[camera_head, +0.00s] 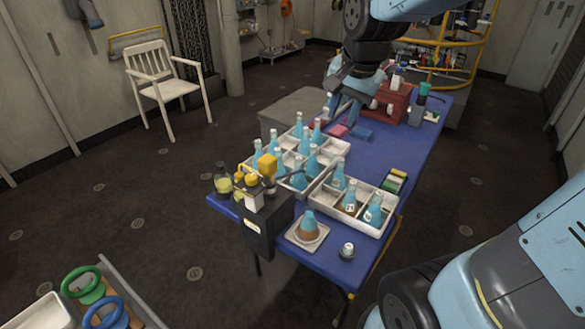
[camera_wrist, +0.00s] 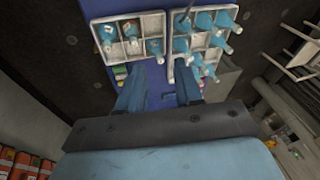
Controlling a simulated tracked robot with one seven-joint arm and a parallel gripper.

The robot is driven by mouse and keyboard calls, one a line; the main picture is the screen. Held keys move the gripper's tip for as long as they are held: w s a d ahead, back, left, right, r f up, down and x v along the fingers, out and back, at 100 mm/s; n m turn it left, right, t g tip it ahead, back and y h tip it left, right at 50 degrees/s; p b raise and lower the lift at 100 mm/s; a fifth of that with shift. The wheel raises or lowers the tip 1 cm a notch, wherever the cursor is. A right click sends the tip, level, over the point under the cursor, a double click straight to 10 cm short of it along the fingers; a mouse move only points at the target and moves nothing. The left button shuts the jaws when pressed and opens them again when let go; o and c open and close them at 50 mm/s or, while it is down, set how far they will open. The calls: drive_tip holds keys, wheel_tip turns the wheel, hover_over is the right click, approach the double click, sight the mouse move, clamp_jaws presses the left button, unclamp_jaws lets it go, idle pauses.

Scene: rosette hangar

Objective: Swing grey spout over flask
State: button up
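A dark dispenser box (camera_head: 266,226) with yellow knobs stands at the near left corner of the blue table. A thin grey spout (camera_head: 287,176) appears to stick out to the right from its top, toward the tray; its exact direction is hard to tell. A flask (camera_head: 308,226) with brown contents and a blue upper part stands on a pale square plate (camera_head: 292,240) right of the dispenser. My gripper (camera_head: 345,108) is open and empty above the far half of the table, well away from both. In the wrist view its two blue fingers (camera_wrist: 161,90) are apart.
Two white compartment trays, one behind (camera_head: 337,148) and one at the right (camera_head: 388,214), hold several blue flasks. A small white-topped item (camera_head: 347,251) stands by the plate. A red crate (camera_head: 397,99) is at the far end. A white chair (camera_head: 165,80) stands off left.

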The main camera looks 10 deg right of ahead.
sight(293, 174)
drive_tip(key=w+a+f+m+g, duration=0.2)
drive_tip(key=w+a+f+m, duration=0.4)
drive_tip(key=w+a+f, duration=0.3)
drive_tip(key=f, duration=0.4)
drive_tip(key=w+f, duration=0.1)
drive_tip(key=f, duration=0.9)
drive_tip(key=shift+w+a+f, duration=0.1)
drive_tip(key=shift+w+a, duration=0.15)
drive_tip(key=shift+w, duration=0.15)
drive_tip(key=shift+c, duration=0.5)
clamp_jaws()
